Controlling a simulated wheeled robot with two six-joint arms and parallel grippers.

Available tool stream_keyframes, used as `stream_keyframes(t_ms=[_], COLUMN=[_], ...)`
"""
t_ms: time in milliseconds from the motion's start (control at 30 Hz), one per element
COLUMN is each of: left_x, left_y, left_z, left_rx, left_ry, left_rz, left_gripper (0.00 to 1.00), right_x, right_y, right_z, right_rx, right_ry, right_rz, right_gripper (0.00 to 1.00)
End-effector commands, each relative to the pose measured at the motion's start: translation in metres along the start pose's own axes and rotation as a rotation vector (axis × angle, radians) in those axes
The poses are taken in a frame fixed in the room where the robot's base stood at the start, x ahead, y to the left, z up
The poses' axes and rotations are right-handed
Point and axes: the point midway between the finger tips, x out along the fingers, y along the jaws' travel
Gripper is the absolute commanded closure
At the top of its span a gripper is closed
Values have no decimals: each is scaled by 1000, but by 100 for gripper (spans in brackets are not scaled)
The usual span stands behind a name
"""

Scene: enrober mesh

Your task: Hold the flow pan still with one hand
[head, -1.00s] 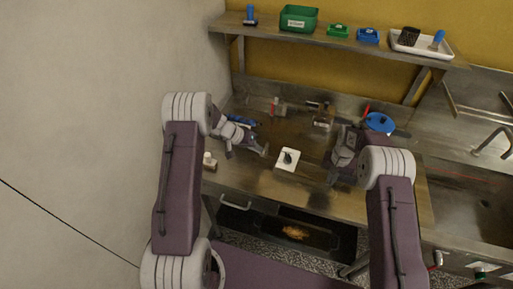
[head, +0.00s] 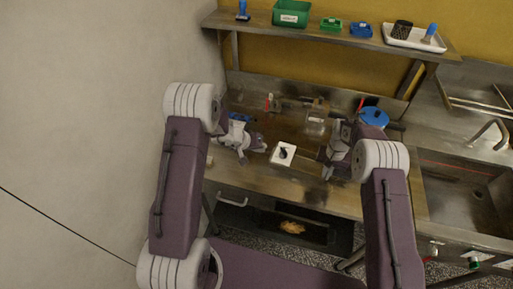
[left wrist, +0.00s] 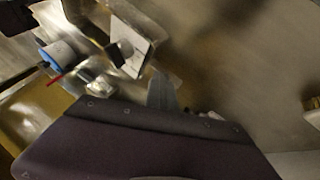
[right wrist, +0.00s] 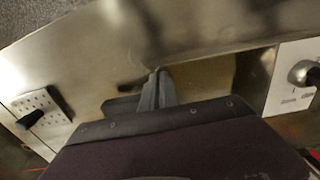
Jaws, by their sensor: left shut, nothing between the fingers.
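I cannot tell for certain which thing is the flow pan. A white square plate with a black knob (head: 283,154) is on the steel worktop between my grippers. It also shows in the left wrist view (left wrist: 136,52). My left gripper (head: 254,151) is just left of this plate, above the worktop, shut and empty; its grey finger shows in the left wrist view (left wrist: 162,92). My right gripper (head: 328,171) is low over the worktop, right of the plate. Its fingers are together in the right wrist view (right wrist: 154,90); whether something thin is between them is hidden.
A blue round thing (head: 374,117) is behind my right gripper. A clear box (head: 316,118) stands at the back. A shelf (head: 330,38) above holds a green bin (head: 292,13) and a white tray (head: 416,38). A sink (head: 470,190) is at the right.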

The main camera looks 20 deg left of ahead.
Motion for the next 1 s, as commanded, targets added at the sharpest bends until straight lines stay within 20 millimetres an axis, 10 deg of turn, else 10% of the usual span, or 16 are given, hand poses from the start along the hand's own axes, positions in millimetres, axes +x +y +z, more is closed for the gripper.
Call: stream_keyframes(t_ms=[1000], left_x=[8], left_y=[15], left_z=[-1], left_rx=[1], left_ry=[2], left_rz=[-1], left_gripper=[100], right_x=[0], right_y=[0], right_z=[0], right_rx=[-3], right_ry=[-1], right_rz=[2], right_gripper=[100])
